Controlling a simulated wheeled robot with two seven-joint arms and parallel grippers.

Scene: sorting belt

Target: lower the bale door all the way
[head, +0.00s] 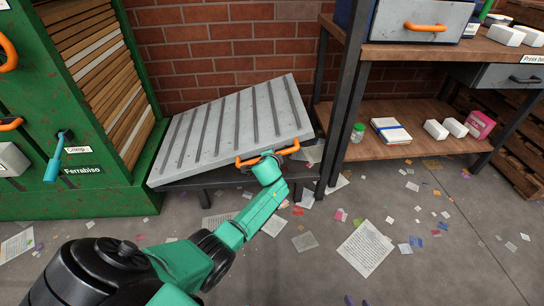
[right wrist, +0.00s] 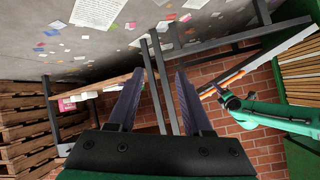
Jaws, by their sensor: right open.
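The bale door (head: 235,125) is a pale grey ribbed panel, tilted above a low dark frame beside the green baler (head: 75,195). Its right end is higher than its left. An orange handle (head: 248,161) runs along its near edge. The arm coming in from the left ends in a gripper (head: 275,156) at this handle; its fingers are too small and covered to tell whether they are shut. In the right wrist view, upside down, my right gripper (right wrist: 158,100) is open and empty, away from the handle. A green arm (right wrist: 265,113) shows at the right there.
A dark-legged workbench with a wooden lower shelf (head: 395,145) stands just right of the door. Pallets (head: 523,150) are at the far right. Paper sheets (head: 365,248) and scraps litter the floor, which is otherwise open in front.

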